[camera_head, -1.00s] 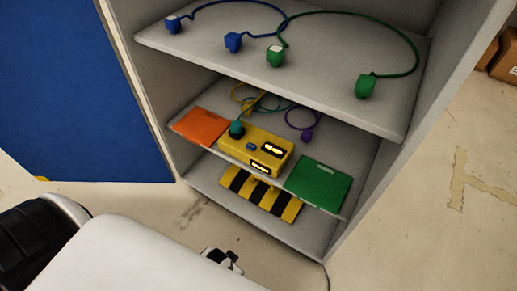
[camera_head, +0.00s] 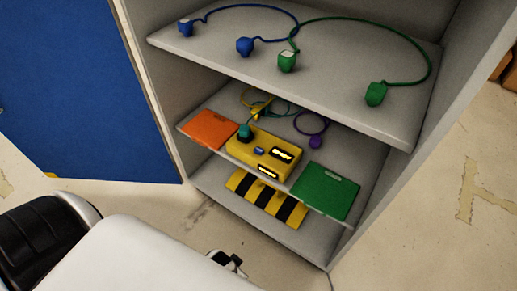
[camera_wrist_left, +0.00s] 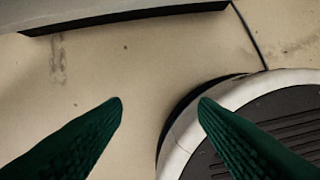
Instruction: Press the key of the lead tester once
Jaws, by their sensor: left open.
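The lead tester is a yellow box (camera_head: 245,153) on the middle shelf of the grey cabinet. My left gripper (camera_wrist_left: 160,100) shows in the left wrist view as two green ridged fingers, apart and empty, over bare floor. It is low in front of the cabinet, well away from the tester. I cannot make out its fingers in the head view. My right gripper is not in view.
An orange card (camera_head: 208,129) and a green card (camera_head: 325,191) flank the tester. A purple plug (camera_head: 315,142) and coiled leads lie behind it. The upper shelf (camera_head: 340,75) overhangs, with blue and green leads. A black-yellow striped block (camera_head: 264,199) lies below. A blue panel (camera_head: 90,95) stands left.

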